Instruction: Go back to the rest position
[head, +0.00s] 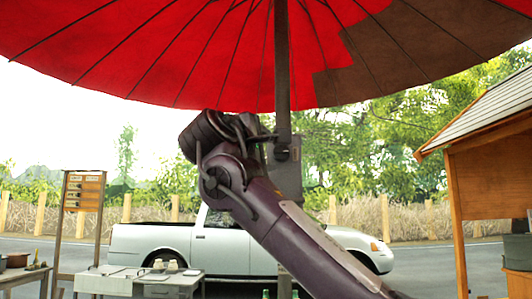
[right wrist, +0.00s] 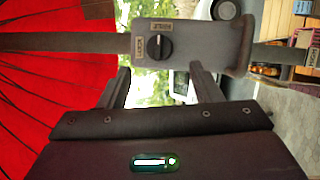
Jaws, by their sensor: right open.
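My right arm rises from the lower right in the head view, and my right gripper (head: 264,140) is up by the pole under the umbrella. In the right wrist view my right gripper (right wrist: 161,74) is open, its two fingers apart with nothing between them. A grey switch box (right wrist: 190,47) with a round black knob (right wrist: 159,47) is just beyond the fingertips; I cannot tell whether they touch it. The box (head: 292,178) is partly hidden by my arm in the head view. My left gripper is not in view.
A red and brown umbrella (head: 190,55) spreads overhead on a dark pole (head: 282,70). A white pickup truck (head: 222,245) stands behind. A grey table (head: 105,278) is at lower left, a wooden board (head: 83,192) behind it, and a roofed wooden stall (head: 490,185) at right.

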